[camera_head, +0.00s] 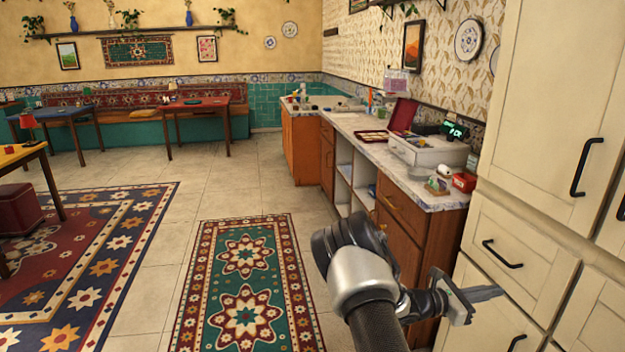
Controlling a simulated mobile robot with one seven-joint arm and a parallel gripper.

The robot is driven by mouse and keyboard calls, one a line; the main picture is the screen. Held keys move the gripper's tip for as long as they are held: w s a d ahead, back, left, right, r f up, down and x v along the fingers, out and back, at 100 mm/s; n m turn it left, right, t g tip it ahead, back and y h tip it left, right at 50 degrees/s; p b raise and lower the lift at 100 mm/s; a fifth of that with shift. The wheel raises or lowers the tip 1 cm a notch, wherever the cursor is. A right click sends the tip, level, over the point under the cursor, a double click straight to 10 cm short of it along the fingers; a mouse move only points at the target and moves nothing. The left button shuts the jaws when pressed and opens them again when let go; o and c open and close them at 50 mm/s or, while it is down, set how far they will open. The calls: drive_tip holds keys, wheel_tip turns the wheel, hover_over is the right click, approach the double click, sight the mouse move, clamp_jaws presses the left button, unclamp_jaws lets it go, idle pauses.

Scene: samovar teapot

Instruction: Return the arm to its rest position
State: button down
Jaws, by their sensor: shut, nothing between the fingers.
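My arm reaches in from the bottom of the head view, with its silver and black wrist in front of the wooden counter. My gripper (484,293) is at the lower right, pointing right toward the cream cabinet drawers. Its fingers are together and hold nothing. It appears close to the drawer fronts, but I cannot tell whether it touches them. No samovar or teapot can be made out.
A cream cabinet (515,246) with black handles fills the right side. A wooden counter (423,192) with a marble top carries a cash register (428,153) and small items. The patterned rug (245,290) and tiled floor (205,195) are open. Tables (205,105) stand at the back left.

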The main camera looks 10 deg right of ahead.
drive_tip(key=s+a+r+m+t+y, duration=0.2)
drive_tip(key=s+a+r+m+y, duration=0.45)
drive_tip(key=a, duration=0.75)
drive_tip(key=s+a+r+m+t+y, duration=0.1)
drive_tip(key=s+a+r+m+y, duration=0.55)
drive_tip(key=a, duration=0.65)
drive_tip(key=s+a+r+m+t+y, duration=0.2)
drive_tip(key=s+a+r+m+y, duration=0.3)
drive_tip(key=s+a+r, duration=0.65)
drive_tip(key=w+a+r+p, duration=0.1)
drive_tip(key=a+r+p, duration=0.2)
drive_tip(key=r+p, duration=1.5)
drive_tip(key=p, duration=0.3)
drive_tip(key=shift+w+r, duration=0.4)
drive_tip(key=shift+a, duration=0.1)
